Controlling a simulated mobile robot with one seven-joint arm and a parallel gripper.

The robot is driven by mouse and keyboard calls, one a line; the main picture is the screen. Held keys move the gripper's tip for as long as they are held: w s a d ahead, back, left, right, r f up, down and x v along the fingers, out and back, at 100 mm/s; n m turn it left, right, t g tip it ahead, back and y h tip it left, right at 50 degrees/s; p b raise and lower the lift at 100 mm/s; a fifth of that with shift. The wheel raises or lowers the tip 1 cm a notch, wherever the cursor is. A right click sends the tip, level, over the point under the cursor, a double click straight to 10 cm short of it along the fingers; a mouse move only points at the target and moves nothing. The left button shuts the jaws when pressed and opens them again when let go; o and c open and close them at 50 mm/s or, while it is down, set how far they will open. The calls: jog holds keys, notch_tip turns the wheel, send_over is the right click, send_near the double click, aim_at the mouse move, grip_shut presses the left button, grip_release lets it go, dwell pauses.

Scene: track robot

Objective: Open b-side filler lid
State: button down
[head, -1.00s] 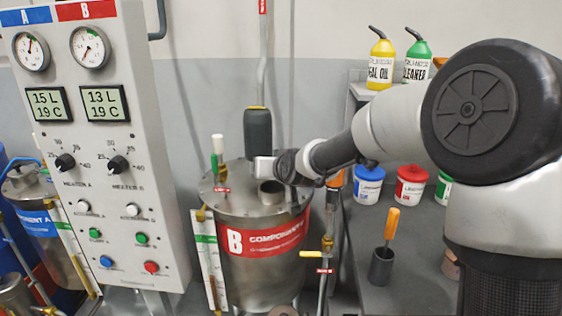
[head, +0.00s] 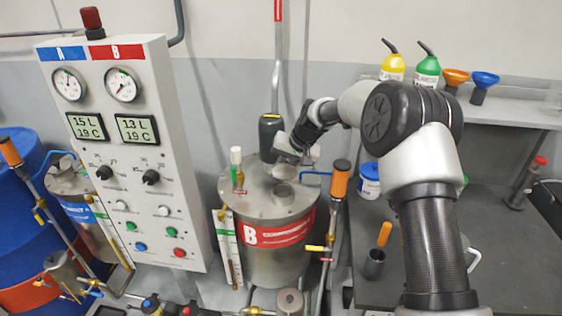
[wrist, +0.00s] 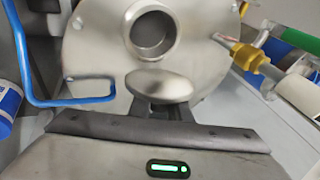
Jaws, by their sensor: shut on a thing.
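The B tank (head: 268,254) is a steel vessel with a red B label. Its filler neck (head: 284,195) stands on the tank top. In the wrist view the round filler opening (wrist: 152,34) is uncovered and I see into it. A small round metal lid (wrist: 158,85) is at my fingertips, tilted and beside the opening. My gripper (wrist: 162,108) is shut on this lid. In the head view my gripper (head: 289,156) is above the back of the tank top. The lid's hinge and the finger contact are partly hidden.
A blue handle (wrist: 62,100) is at the left of the wrist view, and a brass fitting (wrist: 247,55) at the right. The control panel (head: 130,165) stands left. A grey bench (head: 500,240) is to the right.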

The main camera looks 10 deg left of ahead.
jog(key=shift+g+p, duration=0.4)
jog(key=shift+p, duration=0.05)
jog(key=shift+f, duration=0.15)
jog(key=c, duration=1.6)
grip_release()
jog(key=shift+c, duration=0.2)
jog(key=b+v, duration=0.1)
jog(key=v, duration=1.6)
jog(key=shift+r, duration=0.3)
